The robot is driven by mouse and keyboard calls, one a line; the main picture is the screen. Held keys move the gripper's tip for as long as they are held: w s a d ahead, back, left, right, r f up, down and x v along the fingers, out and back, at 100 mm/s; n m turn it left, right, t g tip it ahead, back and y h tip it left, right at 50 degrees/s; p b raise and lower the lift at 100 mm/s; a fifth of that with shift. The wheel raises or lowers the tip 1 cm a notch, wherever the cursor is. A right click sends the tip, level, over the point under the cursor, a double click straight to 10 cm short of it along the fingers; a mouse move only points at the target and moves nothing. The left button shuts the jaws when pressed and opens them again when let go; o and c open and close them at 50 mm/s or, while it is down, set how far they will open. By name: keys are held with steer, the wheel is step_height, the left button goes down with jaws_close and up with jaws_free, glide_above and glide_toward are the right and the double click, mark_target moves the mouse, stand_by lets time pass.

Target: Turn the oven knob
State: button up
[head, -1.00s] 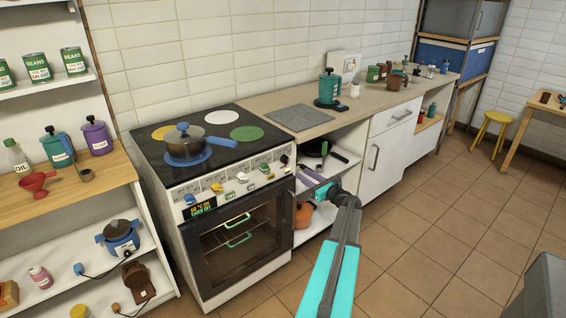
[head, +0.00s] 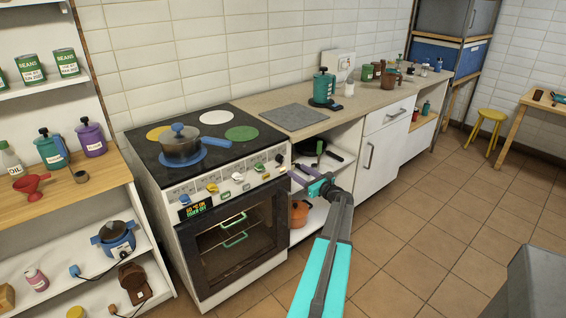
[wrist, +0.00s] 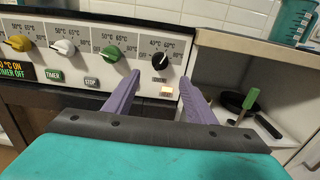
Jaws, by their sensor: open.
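The oven (head: 232,205) has a white front panel with a row of coloured knobs. The black knob (wrist: 160,62) is at the panel's right end; its pointer points down, and a small lit light is below it. It also shows in the head view (head: 280,158). The green knob (wrist: 110,53), white knob (wrist: 63,46) and yellow knob (wrist: 20,42) are to its left. A blue knob (head: 184,199) is at the far left. My gripper (wrist: 159,77) is open and empty, its purple fingers on either side of the black knob in the wrist view. Contact cannot be told.
A blue-handled pot (head: 181,145) stands on the hob. An open shelf right of the oven holds a black pan (wrist: 236,102) and a green-handled utensil (wrist: 249,101). A white cabinet (head: 371,160) stands further right.

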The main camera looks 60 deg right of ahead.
mark_target(282, 161)
steer(key=p+x, duration=0.2)
steer(key=x, duration=0.9)
steer(key=shift+w, duration=0.2)
steer(key=shift+c, duration=0.2)
steer(key=c, duration=1)
steer(key=shift+s+a+f, duration=0.1)
steer(key=shift+f, duration=0.05)
